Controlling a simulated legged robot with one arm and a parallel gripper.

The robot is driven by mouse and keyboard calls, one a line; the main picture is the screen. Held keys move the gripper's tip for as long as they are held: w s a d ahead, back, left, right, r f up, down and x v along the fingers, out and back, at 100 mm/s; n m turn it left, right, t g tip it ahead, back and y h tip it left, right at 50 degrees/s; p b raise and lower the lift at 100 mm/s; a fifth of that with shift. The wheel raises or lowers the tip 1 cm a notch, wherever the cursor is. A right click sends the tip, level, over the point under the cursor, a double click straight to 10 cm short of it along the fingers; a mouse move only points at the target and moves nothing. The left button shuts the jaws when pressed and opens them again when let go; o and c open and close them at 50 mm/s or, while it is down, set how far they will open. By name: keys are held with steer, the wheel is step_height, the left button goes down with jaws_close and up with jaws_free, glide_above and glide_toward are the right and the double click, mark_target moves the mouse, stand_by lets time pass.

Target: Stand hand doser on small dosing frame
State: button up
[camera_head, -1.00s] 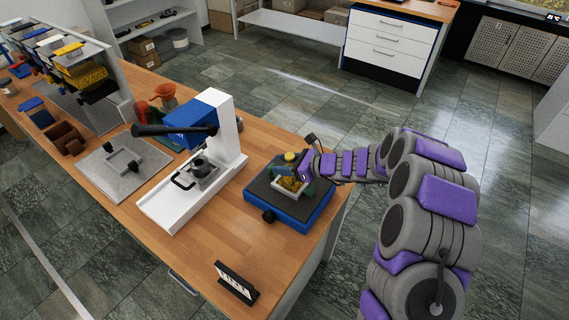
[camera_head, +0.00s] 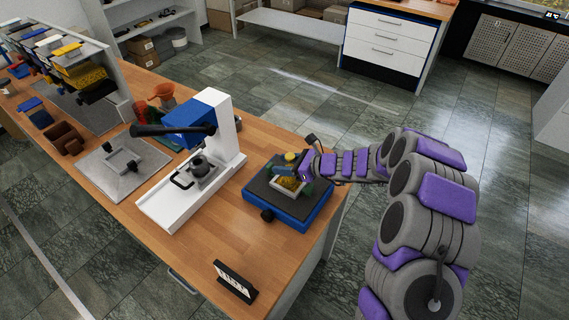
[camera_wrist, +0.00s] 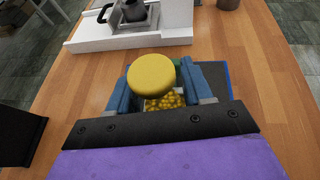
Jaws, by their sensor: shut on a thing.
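The hand doser, with its round yellow top (camera_head: 291,156), is in my gripper (camera_head: 302,170) over the blue-and-black platform (camera_head: 262,187) near the table's right edge. In the wrist view its yellow top (camera_wrist: 152,75) sits between my two blue fingers, which are shut on it. Below it, on the platform, is a small pale frame (camera_head: 275,187) with yellow granules (camera_wrist: 165,101) showing inside. The doser's lower part is hidden, so I cannot tell whether it touches the frame.
A white press (camera_head: 225,135) with a blue head stands left of the platform. A grey plate (camera_head: 100,178) with another frame lies further left. A small black label stand (camera_head: 235,282) is at the front. Bare wood lies between the label stand and the platform.

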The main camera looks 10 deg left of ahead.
steer(key=shift+f, duration=0.15)
steer(key=o, duration=1.2)
steer(key=shift+d, duration=0.1)
steer(key=p+v, duration=0.3)
steer(key=v, duration=1.4)
steer(key=s+r+n+g+h, duration=0.2)
steer(key=s+r+n, duration=0.15)
steer(key=s, duration=0.35)
steer(key=s+a+r+n+g+h, duration=0.1)
steer(key=s+r+n, duration=0.2)
steer(key=s+n, duration=0.3)
steer(key=s+r+n+g+h, duration=0.2)
steer(key=s+r+n, duration=0.1)
steer(key=s, duration=0.5)
steer(key=s+d+n+h, duration=0.2)
steer(key=s+d, duration=0.3)
steer(key=s, duration=0.1)
steer(key=s+d+r+n+h, duration=0.1)
steer(key=s+d+n+h, duration=0.2)
steer(key=s+d, duration=0.2)
steer(key=s+d+n+h, duration=0.2)
steer(key=s+d, duration=0.3)
steer(key=s, duration=0.3)
steer(key=shift+d+r+n+t+h, duration=0.3)
steer(key=shift+t+h, duration=0.1)
steer(key=shift+h, duration=0.2)
